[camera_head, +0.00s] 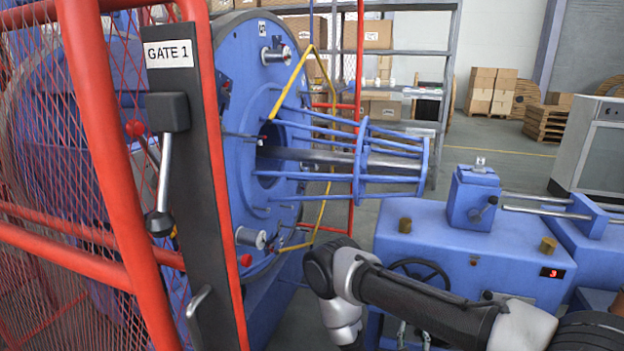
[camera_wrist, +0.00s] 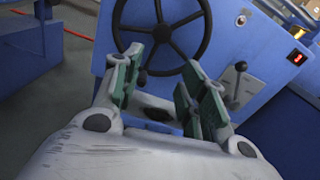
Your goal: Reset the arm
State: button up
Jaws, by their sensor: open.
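My gripper (camera_wrist: 160,80) is open and empty in the wrist view, its green-padded fingers apart. It points toward a black handwheel (camera_wrist: 162,30) on the front of a blue machine cabinet (camera_wrist: 262,65). The lower rim of the wheel appears just beyond the fingertips; I cannot tell whether they touch it. A black-knobbed lever (camera_wrist: 236,85) stands on the cabinet front to the right of the fingers. In the head view my arm reaches in from the lower right and bends down in front of the handwheel (camera_head: 438,272). My fingers do not show clearly there.
A red mesh gate (camera_head: 98,140) marked GATE 1 stands close on the left. Behind it is a large blue disc (camera_head: 240,100) with a projecting rod cage (camera_head: 422,170). The cabinet has a red display (camera_head: 552,273) reading 3. Open floor (camera_head: 505,135) lies at the back right.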

jog(key=s+f+m+g+y, duration=0.1)
jog(key=s+f+m+g, duration=0.45)
jog(key=f+m, duration=0.2)
jog(key=s+f+m+g+y, duration=0.1)
jog(key=s+f+m+g, duration=0.3)
jog(key=f+m+g, duration=0.35)
jog(key=a+r+m+g+y, duration=0.25)
jog(key=a+r+m, duration=0.25)
jog(key=r, duration=0.4)
jog(key=a+r+m+g+y, duration=0.1)
jog(key=a+r+m+g, duration=0.25)
jog(key=r+m, duration=0.4)
notch_tip(320, 180, up, 16)
jog(key=s+d+m+g, duration=0.1)
jog(key=d, duration=0.1)
jog(key=s+d+r+m+t, duration=0.1)
jog(key=s+d+r+t, duration=0.1)
jog(key=r, duration=0.8)
jog(key=s+d+r+m+t, duration=0.2)
jog(key=s+d+r+t, duration=0.1)
jog(key=d+r, duration=0.4)
jog(key=s+d+r+m+t, duration=0.2)
jog(key=s+d+r, duration=0.2)
jog(key=r, duration=0.9)
jog(key=shift+d+r+t, duration=0.25)
jog(key=shift+d+t, duration=0.15)
jog(key=shift+d, duration=0.2)
